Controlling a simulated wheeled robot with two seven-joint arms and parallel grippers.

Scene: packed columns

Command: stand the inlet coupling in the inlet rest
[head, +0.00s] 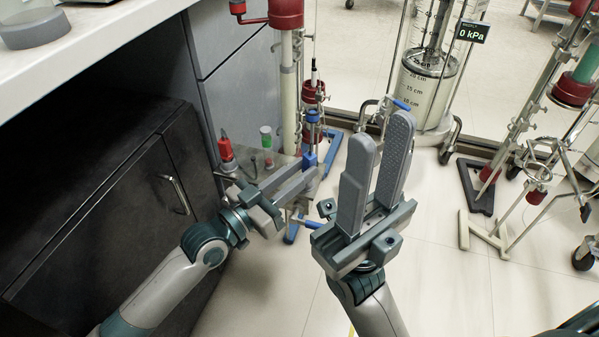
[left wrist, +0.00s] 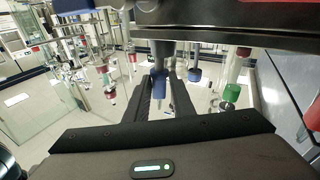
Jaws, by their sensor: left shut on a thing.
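My left gripper (head: 309,172) is shut on a small blue fitting (head: 309,160), which I take to be the inlet coupling. In the left wrist view the blue fitting (left wrist: 158,85) stands roughly upright between the two dark fingers, with a grey part above it. My right gripper (head: 381,130) is open and empty, with its fingers pointing up, to the right of the left one. The inlet rest is not clearly identifiable. A red-topped fitting (head: 225,147) and a green-topped fitting (head: 266,132) stand behind the left gripper.
A dark cabinet (head: 95,205) and a pale counter (head: 90,40) are on the left. A column with red collars (head: 286,14) stands behind the left gripper. A clear column (head: 428,90) stands at the back, and more stands are at right. The front middle floor is clear.

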